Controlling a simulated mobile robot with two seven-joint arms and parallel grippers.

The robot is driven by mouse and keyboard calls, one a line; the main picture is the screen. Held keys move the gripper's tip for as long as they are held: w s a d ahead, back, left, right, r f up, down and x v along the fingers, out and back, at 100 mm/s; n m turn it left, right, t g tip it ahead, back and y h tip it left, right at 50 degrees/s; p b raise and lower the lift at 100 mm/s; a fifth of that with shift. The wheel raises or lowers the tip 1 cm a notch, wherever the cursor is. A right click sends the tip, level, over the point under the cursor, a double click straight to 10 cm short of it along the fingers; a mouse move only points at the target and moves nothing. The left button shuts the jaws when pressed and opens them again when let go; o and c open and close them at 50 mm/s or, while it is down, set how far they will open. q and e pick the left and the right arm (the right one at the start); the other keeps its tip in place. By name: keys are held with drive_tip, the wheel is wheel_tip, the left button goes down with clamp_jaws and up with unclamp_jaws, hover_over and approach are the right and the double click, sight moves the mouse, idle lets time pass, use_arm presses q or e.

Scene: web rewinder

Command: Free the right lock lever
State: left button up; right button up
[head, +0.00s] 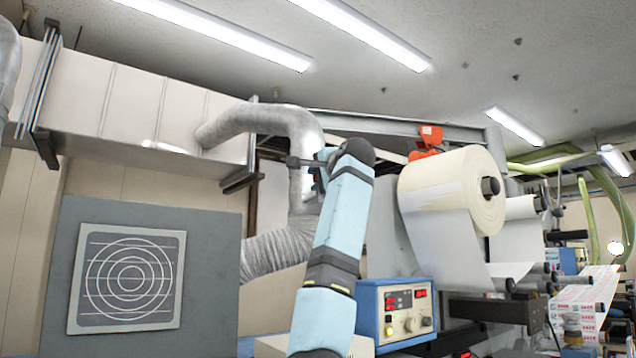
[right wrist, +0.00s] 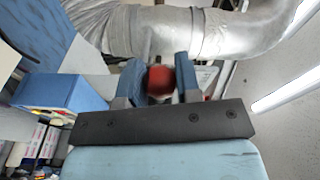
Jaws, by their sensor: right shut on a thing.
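In the right wrist view, a rounded red knob (right wrist: 160,81) sits between the two fingers of my right gripper (right wrist: 160,88). The gripper is shut on it. I take the knob for the end of the right lock lever; the rest of the lever is hidden. In the head view, my light blue right arm rises in the middle, and my right gripper (head: 319,170) is small and partly hidden behind its dark joint. A short dark rod points left beside it; I cannot tell what it belongs to. My left gripper is out of view.
A silver duct (head: 298,150) runs close behind my right gripper. A large paper roll (head: 452,190) and a blue control box (head: 395,312) stand to the right of my arm. A grey panel with a circle-patterned plate (head: 128,279) is at the left.

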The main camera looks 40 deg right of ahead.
drive_tip(key=r+m, duration=0.1)
drive_tip(key=m, duration=0.2)
drive_tip(key=shift+d+r, duration=0.1)
drive_tip(key=shift+r, duration=0.3)
drive_tip(key=shift+s+d+r+m+g+y, duration=0.1)
drive_tip(key=shift+r+m+g+y, duration=0.1)
drive_tip(key=shift+m, duration=0.35)
drive_tip(key=shift+d+r+m+g+y, duration=0.1)
drive_tip(key=shift+r+m+y, duration=0.1)
drive_tip(key=shift+m, duration=0.35)
drive_tip(key=m, duration=0.1)
drive_tip(key=d+r+m, duration=0.1)
drive_tip(key=m, duration=0.1)
drive_tip(key=shift+r+m+y, duration=0.2)
drive_tip(key=shift+m+y, duration=0.1)
drive_tip(key=shift+d+r+m+y, duration=0.25)
drive_tip(key=shift+d+m, duration=0.25)
drive_tip(key=shift+m, duration=0.4)
drive_tip(key=o, duration=0.9)
drive_tip(key=shift+s, duration=0.1)
drive_tip(key=shift+s, duration=0.15)
